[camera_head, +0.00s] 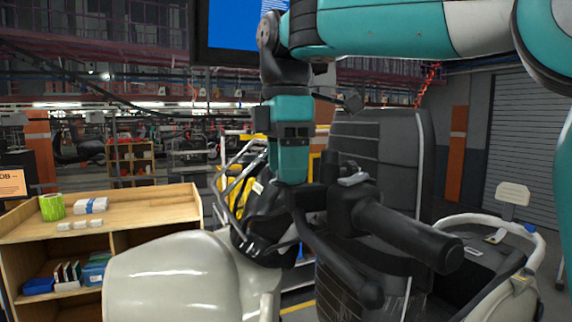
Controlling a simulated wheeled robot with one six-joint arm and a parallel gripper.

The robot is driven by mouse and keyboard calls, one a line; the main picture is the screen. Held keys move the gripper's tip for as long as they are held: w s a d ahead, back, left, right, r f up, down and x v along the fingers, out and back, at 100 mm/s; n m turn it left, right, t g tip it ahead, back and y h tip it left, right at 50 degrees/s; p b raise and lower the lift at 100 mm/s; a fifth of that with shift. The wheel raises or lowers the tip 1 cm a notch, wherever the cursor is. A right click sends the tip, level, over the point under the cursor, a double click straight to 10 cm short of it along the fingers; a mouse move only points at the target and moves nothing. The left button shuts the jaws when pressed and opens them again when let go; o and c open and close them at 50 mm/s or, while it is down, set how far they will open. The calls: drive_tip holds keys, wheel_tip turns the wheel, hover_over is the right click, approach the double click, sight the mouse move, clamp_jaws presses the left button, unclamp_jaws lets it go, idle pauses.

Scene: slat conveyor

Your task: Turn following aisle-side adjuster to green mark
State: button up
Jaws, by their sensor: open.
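A scooter's dark handlebar with a black rubber grip (408,236) stands close in front of me. My gripper (292,200) points down from the teal wrist, just left of the grip and its lever mount. Its dark fingertips blend into the black parts behind, so I cannot tell whether they touch anything. It is open, and I see nothing held in it. I cannot make out the adjuster or a green mark; the handlebar and my wrist may hide them.
A pale glossy body panel (172,277) fills the lower left front. A wooden shelf unit (150,208) with small boxes stands at left. A tall dark seat-like block (385,150) stands behind the handlebar. Another pale scooter part (530,245) is at right. A screen hangs above.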

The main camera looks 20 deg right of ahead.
drive_tip(key=c, duration=0.9)
drive_tip(key=shift+c, duration=0.2)
drive_tip(key=m, duration=0.4)
drive_tip(key=shift+m, duration=0.4)
drive_tip(key=m, duration=0.4)
drive_tip(key=shift+m+p, duration=0.3)
drive_tip(key=shift+p, duration=0.05)
drive_tip(key=m, duration=0.4)
drive_tip(key=shift+m, duration=0.3)
drive_tip(key=shift+m+p, duration=0.35)
drive_tip(key=shift+m, duration=2.15)
